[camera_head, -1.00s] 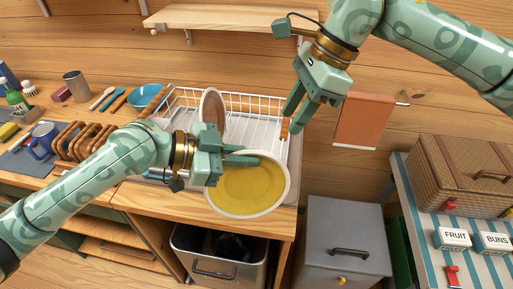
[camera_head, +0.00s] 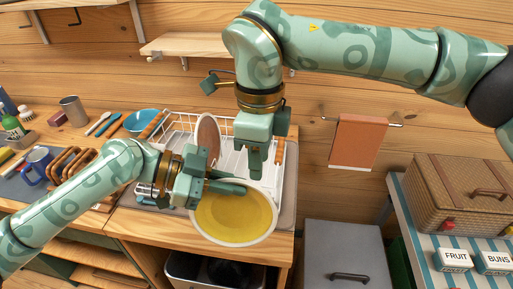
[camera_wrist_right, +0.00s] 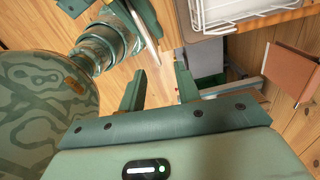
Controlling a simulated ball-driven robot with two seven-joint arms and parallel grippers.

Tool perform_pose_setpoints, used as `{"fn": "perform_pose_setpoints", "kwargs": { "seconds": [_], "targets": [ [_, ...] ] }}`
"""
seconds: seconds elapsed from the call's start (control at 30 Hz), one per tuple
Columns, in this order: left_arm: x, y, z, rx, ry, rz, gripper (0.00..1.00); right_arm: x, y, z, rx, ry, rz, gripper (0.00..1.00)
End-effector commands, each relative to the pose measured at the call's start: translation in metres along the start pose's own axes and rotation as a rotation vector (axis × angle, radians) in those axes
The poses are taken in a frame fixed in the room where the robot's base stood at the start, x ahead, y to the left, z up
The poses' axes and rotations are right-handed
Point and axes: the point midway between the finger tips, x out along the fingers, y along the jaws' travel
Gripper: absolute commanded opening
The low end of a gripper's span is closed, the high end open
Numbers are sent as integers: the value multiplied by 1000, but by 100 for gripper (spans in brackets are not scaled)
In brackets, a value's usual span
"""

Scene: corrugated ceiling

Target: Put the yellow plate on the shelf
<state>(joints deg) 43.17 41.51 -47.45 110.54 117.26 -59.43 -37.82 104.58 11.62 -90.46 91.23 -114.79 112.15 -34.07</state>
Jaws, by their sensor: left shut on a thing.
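The yellow plate (camera_head: 237,215) has a white rim and is tilted in front of the dish rack, over the counter's front edge. My left gripper (camera_head: 236,188) is shut on its upper edge. My right gripper (camera_head: 254,172) points down just above the plate's rim. The right wrist view shows its fingers (camera_wrist_right: 160,88) spread with nothing between them. A wooden shelf (camera_head: 185,46) is on the back wall, its right part hidden by my right arm. Another shelf (camera_head: 85,3) is cut off at the top left.
A blue bowl (camera_head: 141,122), a mug (camera_head: 38,163) and a wooden rack (camera_head: 80,172) stand left. An orange towel (camera_head: 358,140) hangs right. A grey bin (camera_head: 345,245) stands below.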

Motion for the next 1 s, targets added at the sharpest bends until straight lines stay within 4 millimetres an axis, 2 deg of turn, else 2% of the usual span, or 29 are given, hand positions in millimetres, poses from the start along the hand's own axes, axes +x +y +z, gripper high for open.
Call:
{"fn": "perform_pose_setpoints", "kwargs": {
  "seconds": [0.3, 0.43, 0.6, 0.9, 0.93, 1.0],
  "targets": [
    [0, 0, 0, 0, 1, -1, 0, 67, 1, 0, -4, -1, 5, 33],
    [0, 0, -1, 0, 1, -1, 0, 87, 1, 0, -4, -2, 4, 33],
    [0, 0, -1, 0, 1, -1, 0, 102, 0, 0, -5, -3, 2, 33],
    [0, 0, -1, 0, 1, -1, 0, 104, 0, 1, -5, -3, 0, 33],
    [0, 0, -1, 0, 1, -1, 0, 104, 0, 1, -5, -3, 0, 27],
    [0, 0, -1, 0, 1, -1, 0, 104, 0, 0, -5, -3, 0, 8]
  ]
}}
